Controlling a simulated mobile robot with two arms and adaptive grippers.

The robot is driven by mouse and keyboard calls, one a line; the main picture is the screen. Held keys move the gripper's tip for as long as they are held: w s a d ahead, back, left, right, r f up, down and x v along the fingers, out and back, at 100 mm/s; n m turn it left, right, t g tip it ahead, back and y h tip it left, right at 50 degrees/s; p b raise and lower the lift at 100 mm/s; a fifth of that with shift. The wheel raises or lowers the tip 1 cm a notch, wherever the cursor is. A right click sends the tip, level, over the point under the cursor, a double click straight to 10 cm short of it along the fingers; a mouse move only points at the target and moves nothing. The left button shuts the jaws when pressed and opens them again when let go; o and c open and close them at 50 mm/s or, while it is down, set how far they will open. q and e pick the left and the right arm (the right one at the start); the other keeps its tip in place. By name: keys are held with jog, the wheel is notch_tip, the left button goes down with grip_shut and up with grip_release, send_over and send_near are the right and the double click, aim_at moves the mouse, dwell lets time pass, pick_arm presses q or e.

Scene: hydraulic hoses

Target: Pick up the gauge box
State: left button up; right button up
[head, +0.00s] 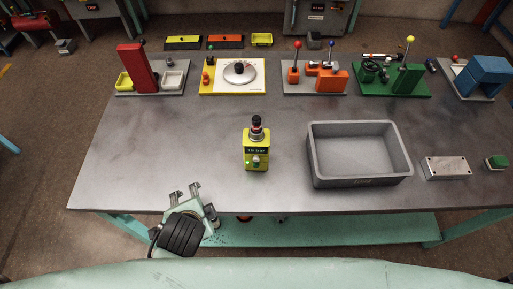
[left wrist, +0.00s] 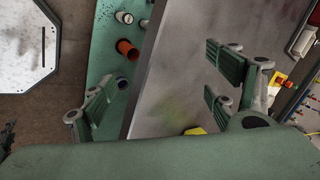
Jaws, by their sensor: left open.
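The gauge box (head: 256,163) is a small yellow-green box with a dark label reading "bar" and a black-topped fitting. It stands upright on the grey table, left of the grey bin. My left gripper (head: 186,191) is open and empty at the table's front edge, left of the box and nearer to me, apart from it. In the left wrist view, the spread fingers of my left gripper (left wrist: 160,85) show with the table edge between them. A yellow patch (left wrist: 195,131) there is partly hidden; I cannot tell if it is the box. My right gripper is not in view.
A grey bin (head: 316,165) stands right of the box, with a metal block (head: 447,168) and a green-topped piece (head: 497,161) farther right. Several fixture boards, including a yellow-edged one (head: 218,87), line the table's back. The table (head: 165,140) is clear left of the box.

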aim_at(256, 154)
pick_arm(q)
jog(key=w+d+r+m+t, duration=0.1)
jog(key=w+d+m, duration=0.1)
jog(key=m, duration=0.2)
jog(key=w+d+r+m+t, duration=0.1)
jog(key=w+d+m, duration=0.1)
jog(key=m, duration=0.3)
jog(key=w+d+r+m+t, duration=0.1)
jog(key=d+r+m+t, duration=0.1)
jog(key=d+m, duration=0.2)
jog(key=shift+w+d, duration=0.25)
jog(key=shift+w, duration=0.15)
jog(key=w+d+r+m+t+h, duration=0.2)
jog(key=d+r+m+t, duration=0.2)
jog(key=d+m, duration=0.55)
jog(key=shift+m, duration=0.65)
jog(key=w+p, duration=0.1)
jog(key=w, duration=0.1)
jog(key=w+a+f, duration=0.1)
jog(key=w, duration=0.1)
jog(key=w+f+p, duration=0.1)
jog(key=w, duration=0.1)
jog(key=shift+w+a+p, duration=0.15)
jog(key=shift+a+p, duration=0.1)
jog(key=shift+p, duration=0.1)
jog(key=shift+w+f+g, duration=0.15)
jog(key=shift+w+g, duration=0.1)
jog(key=shift+g, duration=0.05)
jog(key=c, duration=1.5)
